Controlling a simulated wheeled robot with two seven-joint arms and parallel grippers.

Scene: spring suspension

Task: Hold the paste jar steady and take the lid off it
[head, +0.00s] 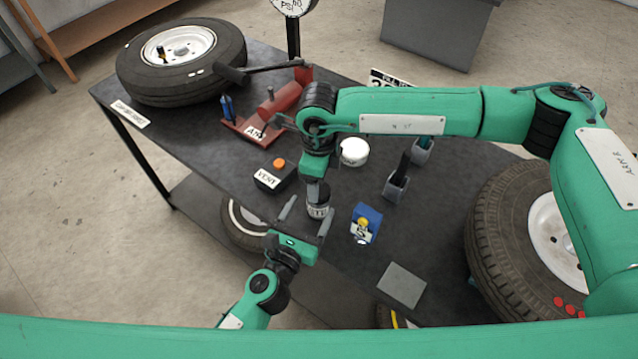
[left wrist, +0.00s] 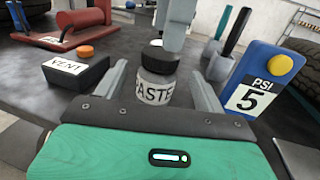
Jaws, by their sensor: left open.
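The paste jar (head: 317,209) stands upright on the dark table, with a pale label showing part of the word PASTE. It also shows in the left wrist view (left wrist: 155,91), with a dark lid (left wrist: 160,57) on top. My left gripper (head: 307,208) is open at the table's near edge. Its two fingers (left wrist: 163,76) lie on either side of the jar, with gaps showing in the wrist view. My right gripper (head: 317,184) points down from above at the lid; its fingertips are partly hidden, and I cannot tell whether they grip the lid.
A blue PSI box (head: 366,224) with a yellow knob stands right of the jar. A black VENT box (head: 273,176) with an orange button is left. Behind are a white round object (head: 354,152) and a red tool (head: 280,100). A grey pad (head: 402,286) lies front right.

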